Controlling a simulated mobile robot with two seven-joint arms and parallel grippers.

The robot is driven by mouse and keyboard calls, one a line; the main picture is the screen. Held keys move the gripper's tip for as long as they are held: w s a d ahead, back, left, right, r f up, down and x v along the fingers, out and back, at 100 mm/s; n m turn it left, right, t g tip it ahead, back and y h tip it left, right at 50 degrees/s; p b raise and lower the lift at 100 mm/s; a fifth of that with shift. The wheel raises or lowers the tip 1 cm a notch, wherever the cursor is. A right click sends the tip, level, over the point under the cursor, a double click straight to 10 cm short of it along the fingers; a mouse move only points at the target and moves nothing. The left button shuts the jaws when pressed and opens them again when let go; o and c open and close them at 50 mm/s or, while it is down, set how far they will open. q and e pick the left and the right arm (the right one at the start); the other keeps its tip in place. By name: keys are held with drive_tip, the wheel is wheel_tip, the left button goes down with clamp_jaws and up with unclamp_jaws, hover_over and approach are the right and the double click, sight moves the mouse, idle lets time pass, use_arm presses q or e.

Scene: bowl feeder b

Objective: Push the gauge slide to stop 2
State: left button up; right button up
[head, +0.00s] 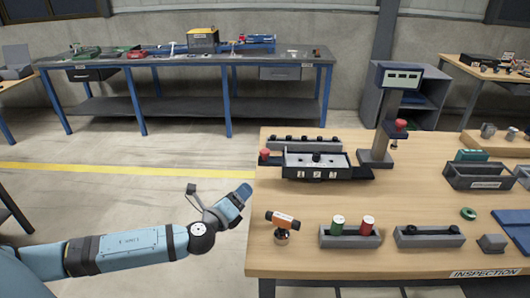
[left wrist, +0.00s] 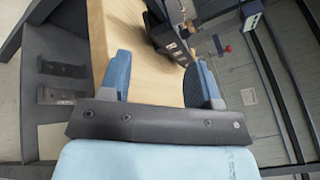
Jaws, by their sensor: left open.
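The gauge (head: 290,163) is a dark block with a pale top and white plates marked 1, 2 and 3 on its front, standing near the left side of the wooden table. A small black knob (head: 316,157) shows on its top, roughly above plate 2; I cannot tell for sure that it is the slide. My left gripper (head: 243,192) is left of the table's edge, apart from the gauge. In the left wrist view my left gripper (left wrist: 163,64) is open and empty, with a dark block with white plates (left wrist: 165,34) beyond its fingers. My right gripper is not in view.
A red button (head: 264,154) is left of the gauge and a post with a display (head: 398,80) stands to its right. An orange-topped tool (head: 283,219) and a tray with green and red cylinders (head: 350,241) are in front. The tabletop between is clear.

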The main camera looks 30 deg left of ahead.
sight(261, 153)
use_arm(q)
drive_tip(key=w+a+r+m+h, duration=0.3)
drive_tip(key=w+a+m+h, duration=0.3)
drive_tip(key=m, duration=0.8)
drive_tip(key=shift+y, duration=0.4)
drive_tip(key=p+x, duration=0.1)
drive_tip(key=x, duration=1.1)
drive_tip(key=shift+w+a+f+p, duration=0.1)
drive_tip(key=shift+w+f+p, duration=0.1)
drive_tip(key=shift+p, duration=0.15)
